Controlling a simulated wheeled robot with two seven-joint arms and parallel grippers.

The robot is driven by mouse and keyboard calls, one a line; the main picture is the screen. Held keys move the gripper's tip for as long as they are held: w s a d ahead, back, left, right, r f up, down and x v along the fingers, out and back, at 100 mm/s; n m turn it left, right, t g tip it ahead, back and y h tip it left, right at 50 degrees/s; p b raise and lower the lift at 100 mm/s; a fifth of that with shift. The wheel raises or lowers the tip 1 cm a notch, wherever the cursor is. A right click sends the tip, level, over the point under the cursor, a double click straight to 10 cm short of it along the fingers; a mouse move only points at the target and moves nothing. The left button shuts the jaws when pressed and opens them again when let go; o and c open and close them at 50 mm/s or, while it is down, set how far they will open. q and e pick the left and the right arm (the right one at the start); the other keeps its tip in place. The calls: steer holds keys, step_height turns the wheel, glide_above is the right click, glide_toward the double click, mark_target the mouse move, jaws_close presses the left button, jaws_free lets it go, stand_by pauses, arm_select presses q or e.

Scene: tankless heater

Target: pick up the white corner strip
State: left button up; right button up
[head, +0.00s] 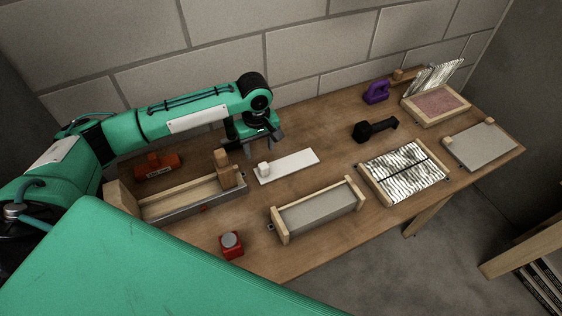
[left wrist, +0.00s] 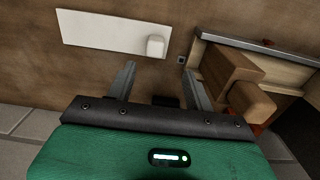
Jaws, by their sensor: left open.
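The white corner strip (head: 290,166) lies flat on the wooden table near its middle, with a small white block (head: 264,169) standing on its left end. In the left wrist view the strip (left wrist: 105,32) lies beyond the fingertips, with its block (left wrist: 156,46) nearest to them. My left gripper (head: 259,154) hangs over the table just behind the block end of the strip. It also shows in the left wrist view (left wrist: 157,68), with its two fingers apart and nothing between them. My right gripper is not seen.
A wooden-ended box with an upright block (head: 222,170) stands left of the strip. A grey tray with wooden ends (head: 318,210) is in front. A black tool (head: 374,129) and a ribbed panel (head: 403,171) are to the right. A red item (head: 231,244) sits near the front edge.

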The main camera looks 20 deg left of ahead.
arm_select(q)
glide_above(264, 165)
steer(key=f, duration=0.4)
steer(key=shift+s+a, duration=0.3)
steer(key=shift+f+p, duration=0.35)
steer(key=shift+f, duration=0.15)
steer(key=f, duration=0.1)
steer(key=f+p, duration=0.1)
steer(key=f, duration=0.2)
steer(key=shift+w+d+f, duration=0.2)
steer(key=shift+w+f, duration=0.05)
steer(key=shift+f, duration=0.1)
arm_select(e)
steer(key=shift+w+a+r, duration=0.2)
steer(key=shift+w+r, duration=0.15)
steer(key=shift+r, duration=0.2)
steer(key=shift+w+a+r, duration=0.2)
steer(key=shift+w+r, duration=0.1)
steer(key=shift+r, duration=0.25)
arm_select(q)
jaws_close()
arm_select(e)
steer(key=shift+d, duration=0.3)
arm_select(q)
steer(key=shift+r, duration=0.1)
